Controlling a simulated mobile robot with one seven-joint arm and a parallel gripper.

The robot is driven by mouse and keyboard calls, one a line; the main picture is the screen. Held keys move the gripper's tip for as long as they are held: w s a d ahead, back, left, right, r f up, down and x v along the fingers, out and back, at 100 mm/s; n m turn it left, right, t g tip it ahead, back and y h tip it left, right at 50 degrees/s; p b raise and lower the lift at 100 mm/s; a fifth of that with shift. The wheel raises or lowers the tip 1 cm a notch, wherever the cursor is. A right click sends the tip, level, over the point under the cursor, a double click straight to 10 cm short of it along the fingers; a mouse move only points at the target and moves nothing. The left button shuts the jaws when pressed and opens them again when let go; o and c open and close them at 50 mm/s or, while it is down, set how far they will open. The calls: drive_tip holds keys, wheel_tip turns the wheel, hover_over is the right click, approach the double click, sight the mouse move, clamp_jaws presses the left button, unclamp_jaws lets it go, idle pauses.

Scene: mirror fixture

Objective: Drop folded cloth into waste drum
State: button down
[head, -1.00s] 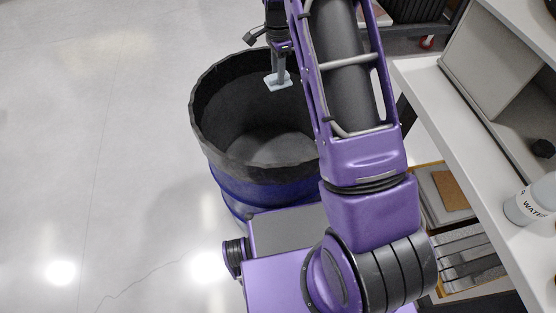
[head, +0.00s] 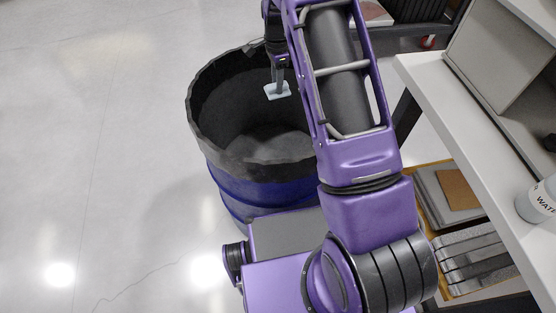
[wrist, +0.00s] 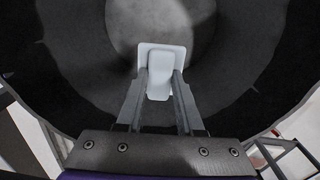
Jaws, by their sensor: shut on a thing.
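The folded cloth (head: 277,92) is a small pale blue-white square in the head view. It also shows in the wrist view (wrist: 160,58), pinched between the fingers. My gripper (head: 279,84) points down and is shut on the cloth. The waste drum (head: 262,200) is a large open drum, dark inside with a blue outer wall. In the wrist view the drum's dark inner wall (wrist: 75,60) surrounds the cloth, with the lighter grey floor of the drum beyond it. The cloth is over the drum's opening; its exact height against the rim is hard to tell.
A white-topped bench (head: 450,115) stands to the right, with a bottle marked WATER (head: 540,200) and a grey box (head: 500,50) on it. Shelves with flat items (head: 470,255) are below. The floor (head: 90,120) to the left is clear.

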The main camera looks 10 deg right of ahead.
drive_tip(key=shift+c, duration=2.3)
unclamp_jaws()
wheel_tip(320, 180, up, 18)
drive_tip(key=p, duration=0.1)
drive_tip(key=shift+f, duration=0.25)
